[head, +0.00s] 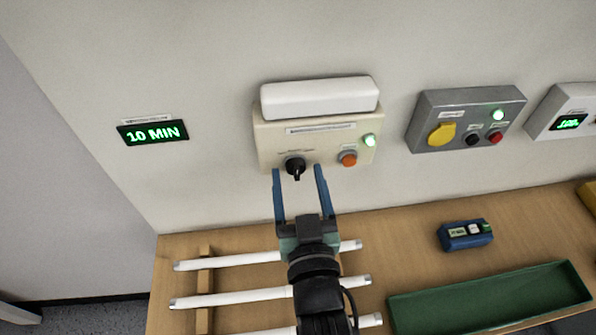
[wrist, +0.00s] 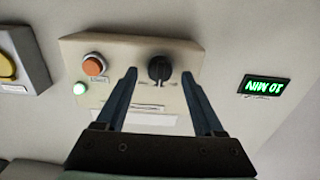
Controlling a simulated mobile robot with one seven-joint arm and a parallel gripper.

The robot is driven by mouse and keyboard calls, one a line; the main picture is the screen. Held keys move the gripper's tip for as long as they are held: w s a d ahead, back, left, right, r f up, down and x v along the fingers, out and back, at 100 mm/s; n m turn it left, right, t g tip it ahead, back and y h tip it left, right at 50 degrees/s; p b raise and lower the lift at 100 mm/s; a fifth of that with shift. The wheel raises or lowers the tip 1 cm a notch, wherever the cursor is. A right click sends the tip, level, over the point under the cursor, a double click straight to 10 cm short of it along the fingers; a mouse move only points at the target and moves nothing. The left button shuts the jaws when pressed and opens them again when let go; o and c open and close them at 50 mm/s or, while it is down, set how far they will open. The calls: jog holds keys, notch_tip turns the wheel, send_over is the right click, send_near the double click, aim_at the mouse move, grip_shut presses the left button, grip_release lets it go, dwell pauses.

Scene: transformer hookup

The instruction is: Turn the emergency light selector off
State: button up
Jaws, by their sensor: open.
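The emergency light unit (head: 262,138) is a cream box on the wall with a white lamp bar (head: 320,97) on top. Its black selector knob (head: 295,167) is at the lower left of the box, and it shows in the wrist view (wrist: 159,69) too. An orange button (head: 348,159) and a lit green lamp (head: 369,140) are to the knob's right. My gripper (head: 298,172) is open, its two blue fingers on either side of the knob in the picture. In the wrist view the fingers (wrist: 162,75) also flank the knob, with gaps on both sides; I see no contact.
A green "10 MIN" display (head: 153,133) is on the wall at left. A grey box (head: 466,115) with a yellow knob is to the right. Below, the wooden bench (head: 400,235) holds white tubes (head: 230,260), a blue meter (head: 465,236) and a green tray (head: 490,300).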

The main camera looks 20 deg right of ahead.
jog(key=shift+w+d, duration=0.1)
jog(key=shift+w, duration=0.25)
jog(key=shift+c, duration=0.2)
grip_shut()
jog(key=n, duration=0.3)
jog(key=shift+n, duration=0.4)
jog(key=shift+n+p, duration=0.7)
jog(key=shift+n, duration=1.3)
